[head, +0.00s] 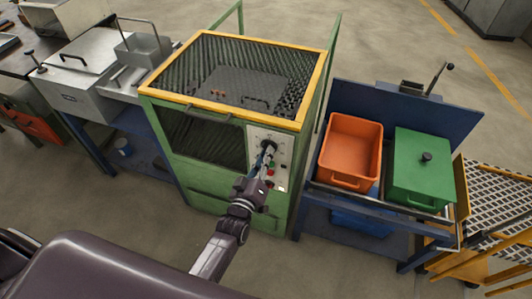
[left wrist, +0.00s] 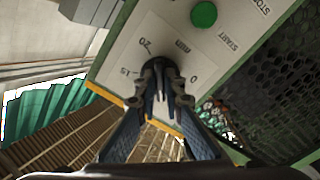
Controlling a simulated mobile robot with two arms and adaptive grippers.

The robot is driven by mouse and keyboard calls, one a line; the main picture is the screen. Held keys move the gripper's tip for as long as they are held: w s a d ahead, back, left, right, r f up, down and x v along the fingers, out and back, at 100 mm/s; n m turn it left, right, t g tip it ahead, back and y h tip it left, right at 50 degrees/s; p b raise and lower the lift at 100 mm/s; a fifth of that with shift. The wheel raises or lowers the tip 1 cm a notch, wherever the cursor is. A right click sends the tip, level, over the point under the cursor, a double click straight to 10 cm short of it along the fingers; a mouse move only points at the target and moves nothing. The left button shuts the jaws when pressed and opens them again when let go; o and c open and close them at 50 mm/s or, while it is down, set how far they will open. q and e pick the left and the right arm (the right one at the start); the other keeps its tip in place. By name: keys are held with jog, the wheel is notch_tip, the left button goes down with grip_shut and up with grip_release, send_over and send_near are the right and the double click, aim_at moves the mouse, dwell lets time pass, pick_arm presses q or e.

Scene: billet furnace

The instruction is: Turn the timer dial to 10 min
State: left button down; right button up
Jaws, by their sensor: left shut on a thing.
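The timer dial (head: 268,146) is a dark round knob on the pale control panel (head: 256,133) at the front right of the green furnace. My left gripper (head: 265,156) reaches the panel from below and is shut on the dial. In the left wrist view the two fingers (left wrist: 165,88) close on either side of the dark dial (left wrist: 161,66). The marks 20, 15, 0 and "min" show around it. The fingers cover part of the scale, and I cannot tell which mark the dial points to. My right gripper is not in view.
A green button (left wrist: 204,14) sits close to the dial, near the START label. A blue bench right of the furnace (head: 204,190) holds an orange bin (head: 350,143) and a green lidded box (head: 420,163). A grey metal box (head: 75,82) stands left. Floor in front is open.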

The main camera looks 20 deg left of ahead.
pick_arm(q)
jog(key=shift+f+m+p, duration=0.1)
jog(key=shift+m+p, duration=0.2)
jog(key=shift+m, duration=3.5)
jog(key=c, duration=2)
grip_release()
jog(key=shift+c, duration=0.2)
jog(key=s, duration=1.2)
jog(key=shift+a, duration=0.25)
